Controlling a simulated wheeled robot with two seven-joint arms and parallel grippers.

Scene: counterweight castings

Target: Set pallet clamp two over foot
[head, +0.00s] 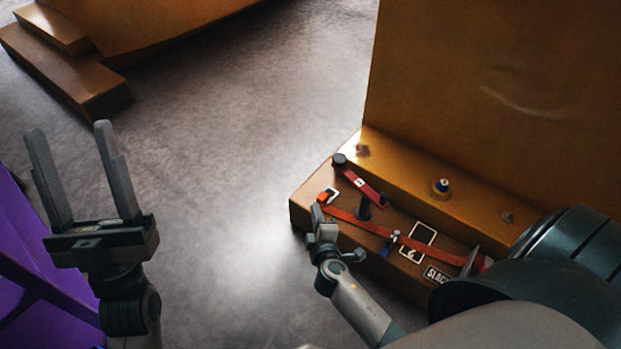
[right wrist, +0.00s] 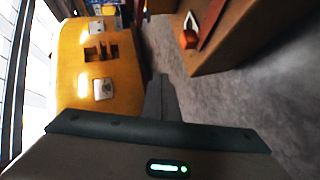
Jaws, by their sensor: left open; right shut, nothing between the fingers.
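My left gripper (head: 69,132) is open and empty, fingers up, at the left of the head view, well away from the clamps. My right gripper (head: 318,214) is shut and empty, by the near left end of the brown ledge (head: 303,208). On the ledge lies a long orange-red bar (head: 345,214) with an orange end; my right gripper is close to this end. A shorter red bar (head: 366,184) with a dark knob lies behind it. A dark grey post (head: 364,207) stands between them. Which part is clamp two or its foot I cannot tell for sure.
Another casting (head: 140,25) stands far left. Grey floor (head: 220,150) between is clear.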

